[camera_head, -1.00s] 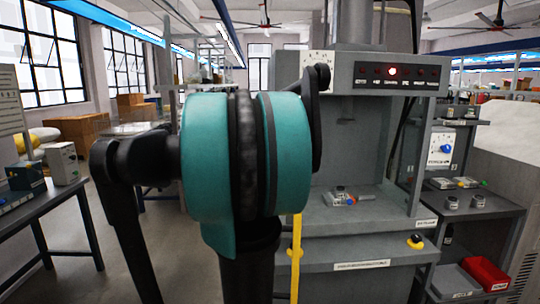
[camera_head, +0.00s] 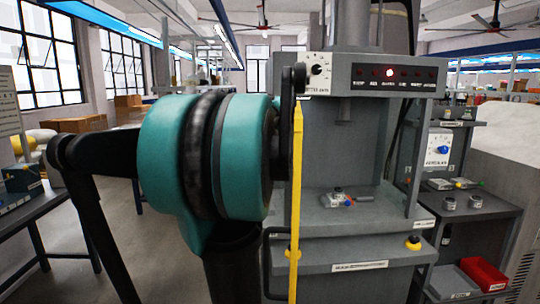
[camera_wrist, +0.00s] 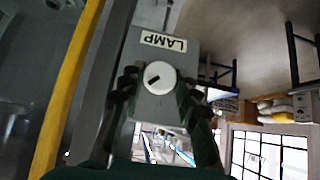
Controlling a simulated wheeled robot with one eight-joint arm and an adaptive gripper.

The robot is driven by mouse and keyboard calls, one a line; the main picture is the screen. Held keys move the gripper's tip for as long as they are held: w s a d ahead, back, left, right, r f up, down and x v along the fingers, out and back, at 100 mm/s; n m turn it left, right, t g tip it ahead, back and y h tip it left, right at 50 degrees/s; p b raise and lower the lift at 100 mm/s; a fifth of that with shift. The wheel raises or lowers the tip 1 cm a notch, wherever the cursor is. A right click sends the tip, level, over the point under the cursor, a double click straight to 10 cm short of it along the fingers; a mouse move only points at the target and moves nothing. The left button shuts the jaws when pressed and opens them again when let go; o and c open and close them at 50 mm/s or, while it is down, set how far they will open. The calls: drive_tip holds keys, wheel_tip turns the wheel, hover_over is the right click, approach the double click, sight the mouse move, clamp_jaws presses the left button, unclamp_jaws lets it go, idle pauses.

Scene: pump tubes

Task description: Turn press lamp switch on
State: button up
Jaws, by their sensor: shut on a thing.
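In the wrist view, the lamp switch is a white round knob (camera_wrist: 160,77) with a dark mark, on a grey box with an upside-down LAMP label (camera_wrist: 163,41). My gripper (camera_wrist: 157,84) has its dark fingers on both sides of the knob, shut on it. The mark lies slanted in the picture. In the head view, the grey press (camera_head: 345,150) stands at the centre right. My teal and black arm reaches to its left side. The lamp switch and my fingertips are hidden there.
A yellow strip (camera_head: 296,200) runs up the press's left front edge, close to my arm; it also shows in the wrist view (camera_wrist: 65,95). A shelf with a red bin (camera_head: 484,274) stands right. The floor at left is partly open.

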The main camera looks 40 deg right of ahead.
idle(0.5)
drive_tip(key=o, duration=1.1)
drive_tip(key=shift+o, duration=0.2)
drive_tip(key=v, duration=1.2)
drive_tip(key=shift+d, duration=0.1)
drive_tip(key=shift+f, duration=0.1)
